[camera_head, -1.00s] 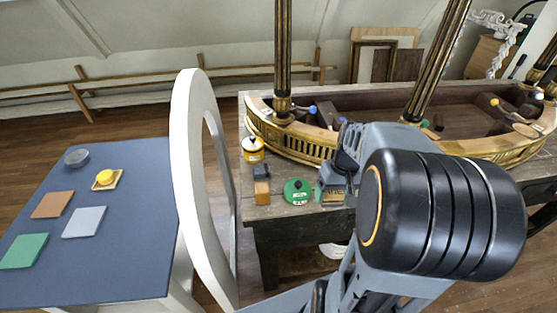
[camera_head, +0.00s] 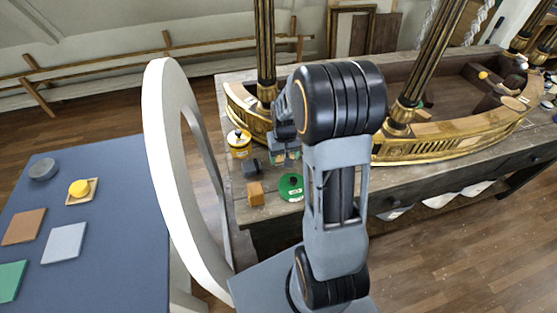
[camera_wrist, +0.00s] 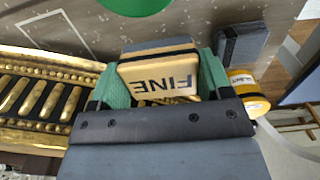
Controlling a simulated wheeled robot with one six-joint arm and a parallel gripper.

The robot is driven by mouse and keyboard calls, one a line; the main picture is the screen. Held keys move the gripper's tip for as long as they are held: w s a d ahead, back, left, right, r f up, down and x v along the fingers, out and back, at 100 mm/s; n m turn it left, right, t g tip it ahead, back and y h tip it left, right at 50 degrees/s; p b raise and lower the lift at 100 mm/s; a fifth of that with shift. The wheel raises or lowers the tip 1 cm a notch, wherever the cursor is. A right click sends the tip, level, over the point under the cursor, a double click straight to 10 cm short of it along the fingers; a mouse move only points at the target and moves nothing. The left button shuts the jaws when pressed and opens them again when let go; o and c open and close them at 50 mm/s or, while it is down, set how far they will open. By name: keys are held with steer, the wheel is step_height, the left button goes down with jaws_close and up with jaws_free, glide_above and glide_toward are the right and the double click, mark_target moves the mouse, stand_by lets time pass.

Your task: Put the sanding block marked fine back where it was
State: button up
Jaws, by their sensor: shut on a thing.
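The sanding block marked FINE (camera_wrist: 160,78) is tan with a dark band and sits between the green fingers of my gripper (camera_wrist: 163,84) in the wrist view. My gripper is shut on it, with the lettering facing the camera. In the head view my gripper (camera_head: 285,153) is over the workbench near the gilt console's left end; the block is mostly hidden by it there. A dark grey block (camera_head: 249,168) and an orange-brown block (camera_head: 256,193) stand on the bench to its left. The dark grey block also shows in the wrist view (camera_wrist: 242,42).
A yellow tin (camera_head: 239,145) and a green tin (camera_head: 290,187) stand close to my gripper. The gilt console (camera_head: 440,148) fills the bench behind. A large white ring (camera_head: 160,150) stands between the bench and a blue-topped table (camera_head: 110,235) holding several items.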

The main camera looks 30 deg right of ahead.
mark_target(280, 157)
steer(key=shift+w+a+f, duration=0.15)
steer(key=shift+w+f, duration=0.45)
steer(key=shift+f, duration=0.15)
steer(key=shift+w+a+f, duration=0.1)
steer(key=shift+w+f, duration=0.45)
steer(key=shift+f, duration=0.2)
steer(key=shift+w+f+p, duration=0.1)
steer(key=shift+f+p, duration=0.75)
steer(key=shift+f, duration=0.75)
steer(key=shift+f, duration=0.1)
steer(key=o, duration=0.8)
step_height(280, 157, up, 11)
steer(key=shift+r+b, duration=0.2)
steer(key=shift+b, duration=0.85)
steer(key=s+a+r+t, duration=0.1)
steer(key=s+a+r, duration=0.2)
steer(key=s, duration=0.2)
steer(key=s+a+r+n+t, duration=0.1)
steer(key=s+a+r+t, duration=0.1)
steer(key=s+a+r, duration=0.1)
steer(key=s+a+r+n+t, duration=0.1)
steer(key=s+a+r, duration=0.2)
steer(key=s+r, duration=0.2)
steer(key=shift+s+a+t, duration=0.15)
steer(key=shift+s, duration=0.6)
steer(key=shift+s+a+t, duration=0.15)
steer(key=shift+s, duration=0.6)
